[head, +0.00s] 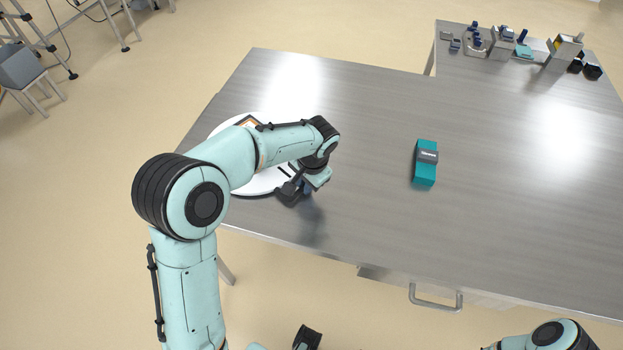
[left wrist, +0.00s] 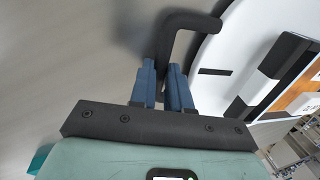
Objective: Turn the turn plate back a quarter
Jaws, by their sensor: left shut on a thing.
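The white round turn plate (head: 262,183) lies at the left end of the steel table, largely hidden behind my left arm. It also shows at the right of the left wrist view (left wrist: 212,88). A black bent handle (left wrist: 188,20) stands out at its rim. My left gripper (head: 306,188) is at the plate's near right edge. In the left wrist view its blue fingers (left wrist: 168,75) are shut on the handle. An item with black and orange parts (left wrist: 292,98) lies on the plate; only a corner shows in the head view (head: 246,122). My right gripper is out of view.
A teal block with a grey band (head: 426,163) lies on the table (head: 360,110), right of the plate and apart from it. Several small devices (head: 503,42) stand on a further table at the back right. The steel surface between is clear.

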